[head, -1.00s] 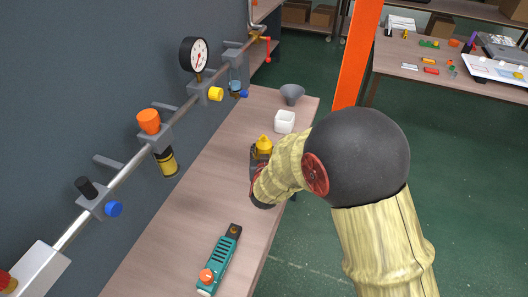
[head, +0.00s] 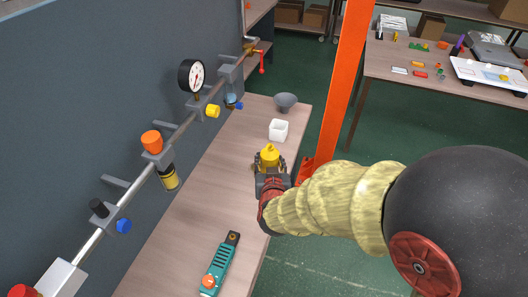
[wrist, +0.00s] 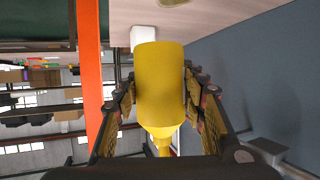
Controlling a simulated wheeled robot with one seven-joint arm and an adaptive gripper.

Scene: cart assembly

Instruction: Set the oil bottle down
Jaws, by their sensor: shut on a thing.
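The yellow oil bottle (head: 269,157) is between the fingers of my gripper (head: 271,176), over the narrow wooden bench near its right edge. In the wrist view the bottle (wrist: 160,85) fills the middle, with a finger of my gripper (wrist: 165,105) on each side and its narrow spout toward the camera. My gripper is shut on it. The lower part of the bottle is hidden by the gripper in the head view, so I cannot tell whether it touches the bench (head: 200,215).
A white square cup (head: 278,130) and a grey funnel (head: 285,102) stand just beyond the bottle. A teal tool (head: 219,265) lies at the near end of the bench. A pipe with a gauge (head: 192,76) runs along the wall at left. An orange post (head: 345,85) stands close at right.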

